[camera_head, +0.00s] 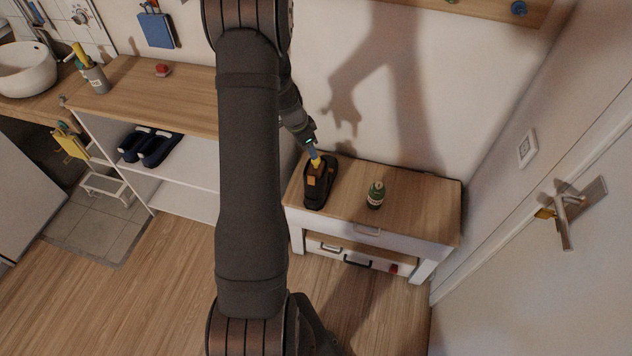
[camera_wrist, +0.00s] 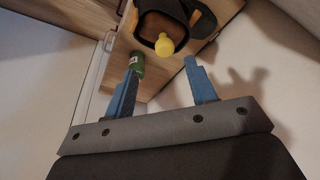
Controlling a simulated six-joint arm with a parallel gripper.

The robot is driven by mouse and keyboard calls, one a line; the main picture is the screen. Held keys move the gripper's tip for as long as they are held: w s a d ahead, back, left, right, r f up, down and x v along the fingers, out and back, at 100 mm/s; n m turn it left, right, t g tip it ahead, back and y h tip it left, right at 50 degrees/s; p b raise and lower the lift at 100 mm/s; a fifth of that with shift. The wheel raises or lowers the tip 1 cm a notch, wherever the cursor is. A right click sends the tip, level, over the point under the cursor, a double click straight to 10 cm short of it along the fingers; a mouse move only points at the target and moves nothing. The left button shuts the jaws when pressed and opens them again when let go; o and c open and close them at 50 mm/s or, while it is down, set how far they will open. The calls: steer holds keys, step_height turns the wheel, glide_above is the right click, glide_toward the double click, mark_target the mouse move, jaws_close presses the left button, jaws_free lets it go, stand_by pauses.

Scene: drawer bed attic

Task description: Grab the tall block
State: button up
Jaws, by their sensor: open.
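My gripper (camera_wrist: 162,64) is open, its two blue fingers spread, with nothing between the tips. In the wrist view a small yellow piece (camera_wrist: 165,45) with a rounded end lies just beyond the fingertips, roughly midway between them. It stands at the edge of a dark holder (camera_wrist: 152,27) with orange parts. In the head view the gripper (camera_head: 312,150) is over the dark holder (camera_head: 313,196) on the small drawer table, and the yellow piece (camera_head: 316,162) shows just below it. I cannot tell whether this piece is the tall block; no other plain tall block is clear.
A green bottle (camera_head: 376,195) stands on the drawer table (camera_head: 420,205), right of the holder; it also shows by the left finger (camera_wrist: 138,63). A wall rises behind the table and a door (camera_head: 545,275) stands to the right. A shelf unit (camera_head: 190,110) is at left.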

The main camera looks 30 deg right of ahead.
steer(key=shift+w+x, duration=0.15)
steer(key=shift+x, duration=2.15)
steer(key=shift+w+x, duration=0.15)
steer(key=shift+x, duration=2.15)
steer(key=shift+d, duration=0.1)
jaws_close()
